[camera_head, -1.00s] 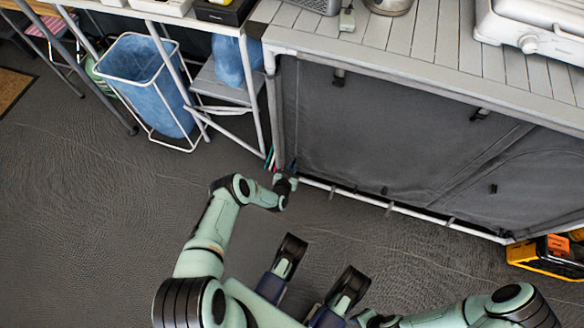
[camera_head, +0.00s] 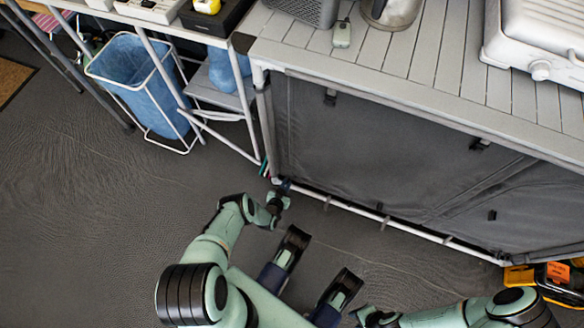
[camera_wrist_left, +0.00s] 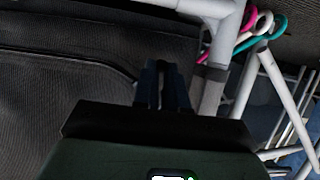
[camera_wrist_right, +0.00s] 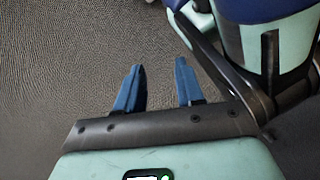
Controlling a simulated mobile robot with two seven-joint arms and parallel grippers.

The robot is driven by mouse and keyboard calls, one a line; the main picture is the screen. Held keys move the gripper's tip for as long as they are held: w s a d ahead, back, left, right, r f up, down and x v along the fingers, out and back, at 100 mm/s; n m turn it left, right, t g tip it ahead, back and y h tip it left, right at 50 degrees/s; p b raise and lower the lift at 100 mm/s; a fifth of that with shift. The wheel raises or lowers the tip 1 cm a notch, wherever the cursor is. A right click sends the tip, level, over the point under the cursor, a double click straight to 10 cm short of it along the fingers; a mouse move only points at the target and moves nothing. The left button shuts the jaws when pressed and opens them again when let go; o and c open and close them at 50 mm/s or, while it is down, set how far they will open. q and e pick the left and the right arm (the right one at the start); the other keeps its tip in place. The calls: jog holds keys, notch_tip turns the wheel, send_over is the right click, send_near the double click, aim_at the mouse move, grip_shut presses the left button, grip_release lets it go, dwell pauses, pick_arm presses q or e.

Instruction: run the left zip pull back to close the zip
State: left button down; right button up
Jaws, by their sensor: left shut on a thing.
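The grey fabric cupboard (camera_head: 380,150) stands under the slatted counter, its front panel hanging down in the head view. My left gripper (camera_head: 284,187) is low at the panel's bottom left corner, beside the white frame post. In the left wrist view its blue fingers (camera_wrist_left: 161,84) are close together against the dark fabric (camera_wrist_left: 60,90). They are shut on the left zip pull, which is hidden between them. A curved seam runs across the fabric to the left of the fingers. My right gripper (camera_wrist_right: 158,82) is open and empty above the floor, its fingers apart.
A white frame tube (camera_head: 400,225) runs along the cupboard's bottom. Coloured hooks (camera_wrist_left: 262,22) hang near the corner post in the left wrist view. A blue bin (camera_head: 145,90) stands at the left and a yellow-black box (camera_head: 545,285) at the right. The floor in front is clear.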

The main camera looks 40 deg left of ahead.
pick_arm(q)
jog(key=shift+f, duration=0.15)
pick_arm(e)
jog(key=shift+w, duration=0.15)
pick_arm(q)
jog(key=c, duration=1.2)
grip_release()
